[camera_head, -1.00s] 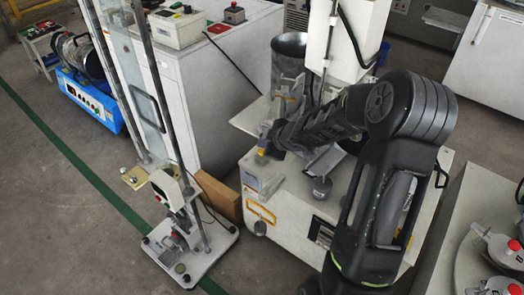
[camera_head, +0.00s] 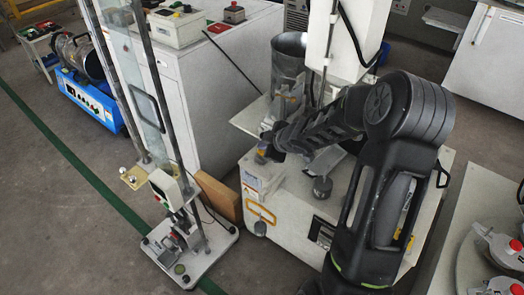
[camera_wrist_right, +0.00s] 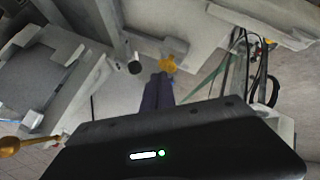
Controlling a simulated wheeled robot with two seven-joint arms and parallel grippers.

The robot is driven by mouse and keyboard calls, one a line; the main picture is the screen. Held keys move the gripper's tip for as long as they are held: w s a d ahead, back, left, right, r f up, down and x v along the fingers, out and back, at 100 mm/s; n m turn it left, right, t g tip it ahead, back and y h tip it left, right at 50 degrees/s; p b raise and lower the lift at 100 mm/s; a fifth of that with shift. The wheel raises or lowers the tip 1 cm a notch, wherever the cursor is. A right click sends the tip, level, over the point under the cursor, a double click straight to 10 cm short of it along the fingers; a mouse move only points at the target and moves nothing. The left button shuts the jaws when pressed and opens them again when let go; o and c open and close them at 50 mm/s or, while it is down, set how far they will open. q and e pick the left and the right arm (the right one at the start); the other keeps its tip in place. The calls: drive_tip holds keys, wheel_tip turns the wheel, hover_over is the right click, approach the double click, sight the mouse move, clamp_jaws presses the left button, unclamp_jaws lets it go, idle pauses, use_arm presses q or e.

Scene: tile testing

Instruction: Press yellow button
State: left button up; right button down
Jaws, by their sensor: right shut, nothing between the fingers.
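My right arm comes in from the right in the head view, and my right gripper (camera_head: 268,147) is at the upper left edge of the white machine (camera_head: 262,222). A small yellow part (camera_head: 262,156) shows right at the fingertips. In the right wrist view, the shut, empty fingers (camera_wrist_right: 160,84) point at a yellow knob-like part (camera_wrist_right: 167,63), which looks like the button. They overlap it closely in the picture; I cannot tell whether they touch it. My left gripper is not in view.
A grey metal cylinder (camera_head: 289,62) stands behind the gripper. A tall stand with posts (camera_head: 192,250) is on the floor at left. A table with red-topped round devices (camera_head: 497,250) is at right.

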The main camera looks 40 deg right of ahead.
drive_tip(key=shift+f+b, duration=0.35)
drive_tip(key=shift+f, duration=0.2)
idle(0.5)
drive_tip(key=shift+r+p, duration=1.05)
drive_tip(key=shift+p, duration=0.05)
wheel_tip(320, 180, up, 5)
drive_tip(key=p, duration=0.5)
idle(0.5)
